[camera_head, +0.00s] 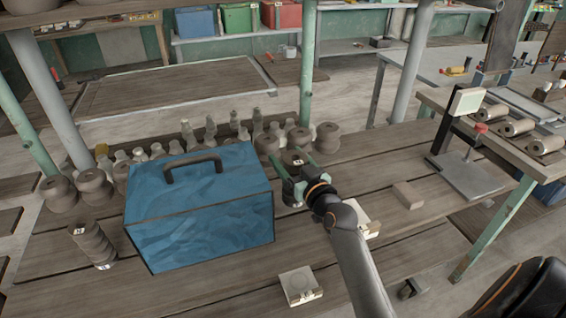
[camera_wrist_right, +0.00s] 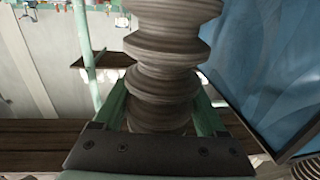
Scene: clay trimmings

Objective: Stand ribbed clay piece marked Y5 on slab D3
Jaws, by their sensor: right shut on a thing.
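My right gripper (camera_head: 292,175) is shut on a ribbed clay piece (camera_head: 295,158), just right of the blue box. The right wrist view shows this grey-brown ribbed piece (camera_wrist_right: 165,70) between the green fingers (camera_wrist_right: 162,118). A small pale label shows on its top, too small to read. A pale square slab (camera_head: 297,283) lies near the table's front. A second pale slab (camera_head: 358,213) is partly hidden by my right arm. I cannot read which slab is D3. My left gripper is not in view.
A large blue box (camera_head: 200,215) with a handle stands left of my right gripper. Several clay pots and bottles line the table's back. A small brown block (camera_head: 408,195) and a grey stand base (camera_head: 470,177) lie to the right. Bare planks separate them.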

